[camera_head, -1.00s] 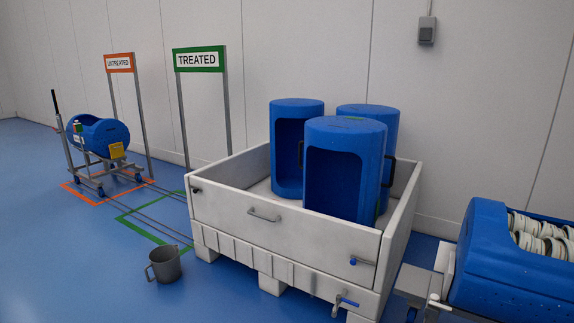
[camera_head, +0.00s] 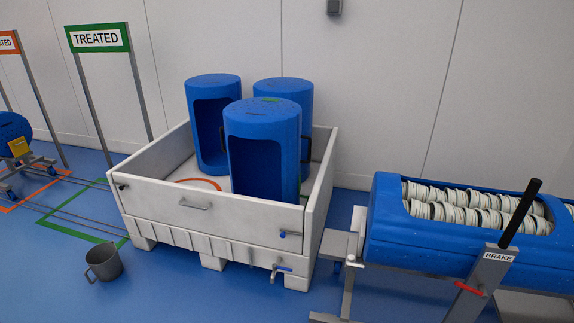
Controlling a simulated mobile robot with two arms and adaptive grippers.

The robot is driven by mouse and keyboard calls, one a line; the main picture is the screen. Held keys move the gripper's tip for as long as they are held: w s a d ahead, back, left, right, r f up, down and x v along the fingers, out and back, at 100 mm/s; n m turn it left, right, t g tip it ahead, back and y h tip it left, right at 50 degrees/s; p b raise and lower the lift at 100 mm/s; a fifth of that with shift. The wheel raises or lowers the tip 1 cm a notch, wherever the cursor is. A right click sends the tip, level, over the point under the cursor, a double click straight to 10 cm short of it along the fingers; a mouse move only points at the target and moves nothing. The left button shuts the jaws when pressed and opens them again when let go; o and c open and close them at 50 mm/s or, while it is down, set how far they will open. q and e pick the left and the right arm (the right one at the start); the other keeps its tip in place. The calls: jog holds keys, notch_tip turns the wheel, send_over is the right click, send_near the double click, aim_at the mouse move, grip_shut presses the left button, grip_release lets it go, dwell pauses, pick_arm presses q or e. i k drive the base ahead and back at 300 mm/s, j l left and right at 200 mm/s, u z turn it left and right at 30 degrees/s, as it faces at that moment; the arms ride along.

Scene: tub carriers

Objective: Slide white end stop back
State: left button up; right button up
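A trolley on the right carries a blue tub (camera_head: 400,250) lying on its side, its opening upward and filled with stacked pale rings. At the trolley's left end stands a light grey-white upright plate (camera_head: 357,222) close to the tub's end. A small white knob-like part (camera_head: 351,262) sits below it on the frame. I cannot tell for certain which of these is the end stop. Neither of my grippers is in view.
A post marked BRAKE (camera_head: 497,257) with a black handle (camera_head: 521,213) and red lever (camera_head: 468,289) stands before the tub. A white bin (camera_head: 240,220) holds upright blue tubs (camera_head: 262,120). A grey jug (camera_head: 103,263) stands on the blue floor (camera_head: 185,290).

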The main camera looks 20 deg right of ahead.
aim_at(355, 245)
jog(key=z, duration=0.25)
jog(key=i+j+z, duration=0.1)
jog(key=i+z, duration=0.15)
jog(key=z, duration=0.2)
jog(key=i+j+z, duration=0.15)
jog(key=z, duration=0.3)
jog(key=i+j+z, duration=0.25)
jog(key=z, duration=0.15)
jog(key=i+j+z, duration=0.1)
jog(key=j+z, duration=0.15)
jog(key=z, duration=0.2)
